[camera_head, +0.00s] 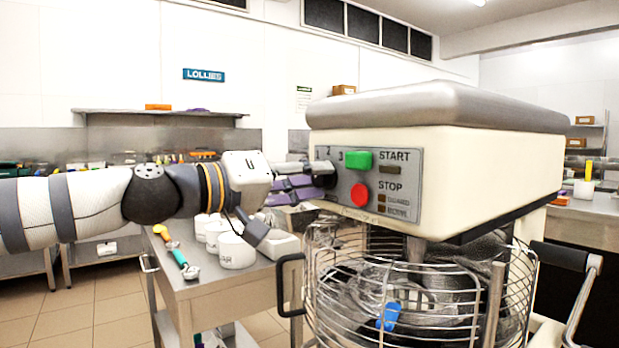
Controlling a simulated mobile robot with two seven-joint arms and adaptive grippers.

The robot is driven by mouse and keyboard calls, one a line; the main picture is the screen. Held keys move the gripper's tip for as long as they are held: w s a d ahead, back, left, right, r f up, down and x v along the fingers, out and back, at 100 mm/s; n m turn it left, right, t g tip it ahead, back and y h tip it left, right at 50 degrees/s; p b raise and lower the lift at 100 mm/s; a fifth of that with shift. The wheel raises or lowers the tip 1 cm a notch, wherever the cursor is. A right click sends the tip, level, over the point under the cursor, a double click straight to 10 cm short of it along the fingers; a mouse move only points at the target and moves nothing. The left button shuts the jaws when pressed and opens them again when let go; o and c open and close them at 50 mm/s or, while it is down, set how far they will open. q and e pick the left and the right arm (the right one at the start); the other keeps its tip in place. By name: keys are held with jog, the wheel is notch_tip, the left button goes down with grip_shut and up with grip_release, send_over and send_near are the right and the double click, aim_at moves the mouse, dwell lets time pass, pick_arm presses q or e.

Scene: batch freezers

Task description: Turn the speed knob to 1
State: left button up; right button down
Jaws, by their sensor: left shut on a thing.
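The mixer (440,170) has a cream head with a grey control panel (402,188) on its front. The panel bears a green START button (359,159), a red STOP button (360,195) and the speed numbers 2 and 3 at its left end. My left gripper (314,180) reaches in from the left and is shut at that end of the panel, on the speed knob. My right gripper is not in view.
Below the head is a round wire guard (470,290) around the bowl, with a black handle (289,285) on its left. A steel cart (205,290) with white tubs (236,251) and coloured utensils stands under my left arm. A wall shelf (160,112) is behind.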

pick_arm(q)
jog(key=o, duration=1.2)
jog(key=shift+c, duration=0.2)
jog(key=v, duration=1.2)
